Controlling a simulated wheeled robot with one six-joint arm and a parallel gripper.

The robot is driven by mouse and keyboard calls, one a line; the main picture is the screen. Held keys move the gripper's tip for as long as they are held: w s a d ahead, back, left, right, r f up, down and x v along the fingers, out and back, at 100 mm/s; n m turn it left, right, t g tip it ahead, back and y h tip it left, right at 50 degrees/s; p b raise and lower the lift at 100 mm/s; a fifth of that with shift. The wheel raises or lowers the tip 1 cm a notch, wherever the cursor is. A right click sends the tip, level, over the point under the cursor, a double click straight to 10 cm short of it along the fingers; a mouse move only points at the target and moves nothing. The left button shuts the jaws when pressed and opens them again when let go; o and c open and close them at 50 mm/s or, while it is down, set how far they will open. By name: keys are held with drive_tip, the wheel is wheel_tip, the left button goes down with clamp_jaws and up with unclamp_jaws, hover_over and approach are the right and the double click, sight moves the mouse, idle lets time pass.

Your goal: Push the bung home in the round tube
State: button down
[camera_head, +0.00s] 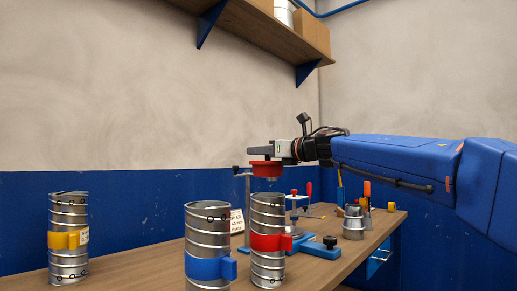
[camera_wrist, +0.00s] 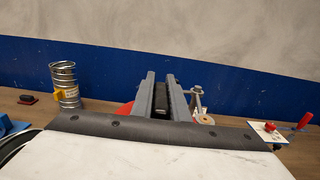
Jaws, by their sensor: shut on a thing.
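My gripper (camera_head: 262,151) is shut on a red bung (camera_head: 266,169), which hangs below the jaws. In the wrist view a dark block shows between the jaws (camera_wrist: 161,92), with a bit of red at their left. The bung is above the red-banded metal tube (camera_head: 268,218), with a gap between them. A blue-banded tube (camera_head: 208,231) stands just left of it. A yellow-banded tube (camera_head: 68,222) stands far left, and also in the wrist view (camera_wrist: 65,76). All three are upright; I cannot tell from their openings which is round.
A white card (camera_head: 237,220), a blue clamp fixture (camera_head: 318,247) and metal cups (camera_head: 353,223) stand behind and right of the tubes on the wooden bench (camera_head: 150,258). A small red and black piece (camera_wrist: 28,99) lies at left in the wrist view. A shelf (camera_head: 250,30) hangs above.

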sight(259, 165)
drive_tip(key=shift+f, duration=2.15)
drive_tip(key=shift+f, duration=2.3)
drive_tip(key=c, duration=1.6)
unclamp_jaws()
drive_tip(key=shift+c, duration=0.2)
drive_tip(key=shift+d, duration=0.1)
drive_tip(key=v, duration=1.7)
drive_tip(key=shift+s, duration=0.2)
drive_tip(key=shift+f, duration=0.1)
